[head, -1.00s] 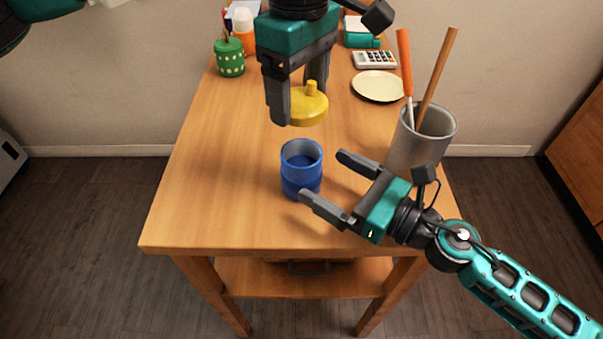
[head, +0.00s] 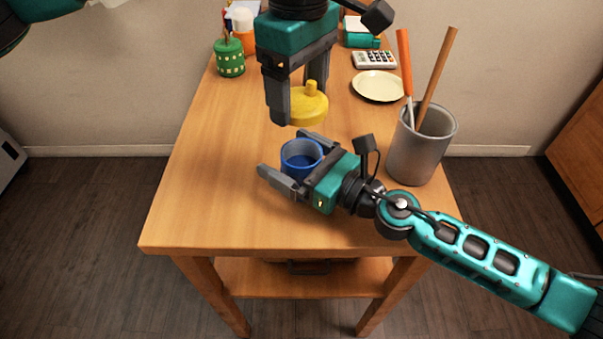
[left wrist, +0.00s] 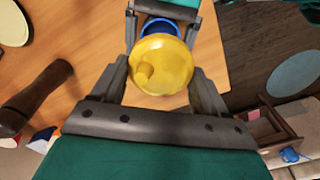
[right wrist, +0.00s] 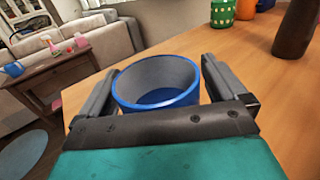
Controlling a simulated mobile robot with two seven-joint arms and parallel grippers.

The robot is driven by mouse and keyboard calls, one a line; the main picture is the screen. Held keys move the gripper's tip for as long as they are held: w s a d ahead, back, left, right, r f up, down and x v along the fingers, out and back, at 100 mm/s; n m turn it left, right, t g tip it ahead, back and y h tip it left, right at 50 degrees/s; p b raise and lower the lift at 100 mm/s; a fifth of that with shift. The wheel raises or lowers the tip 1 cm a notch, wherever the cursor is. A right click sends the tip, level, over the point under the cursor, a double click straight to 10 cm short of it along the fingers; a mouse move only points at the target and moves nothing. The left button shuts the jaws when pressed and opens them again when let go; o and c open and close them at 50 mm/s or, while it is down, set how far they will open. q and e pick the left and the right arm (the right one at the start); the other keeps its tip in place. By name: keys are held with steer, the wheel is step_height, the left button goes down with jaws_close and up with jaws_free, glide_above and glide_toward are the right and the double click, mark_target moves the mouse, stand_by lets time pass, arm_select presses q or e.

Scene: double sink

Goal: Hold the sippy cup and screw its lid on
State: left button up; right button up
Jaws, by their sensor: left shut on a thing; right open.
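The blue cup (head: 301,156) stands upright and open-topped on the wooden table; its inside shows in the right wrist view (right wrist: 157,82). My right gripper (head: 284,152) is open, with one finger on each side of the cup. The yellow lid (head: 309,104) with its spout is held above the table, a little behind and above the cup. My left gripper (head: 298,103) points down and is shut on the lid, which also shows between its fingers in the left wrist view (left wrist: 161,64). The lid covers part of the cup there.
A grey holder (head: 421,150) with two long-handled utensils stands right of the cup, close to my right arm. A cream plate (head: 378,86), a calculator (head: 374,59) and a green dotted pot (head: 229,58) stand farther back. The table's left side (head: 215,180) is clear.

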steer(key=c, duration=1.5)
arm_select(q)
steer(key=shift+f, duration=2.55)
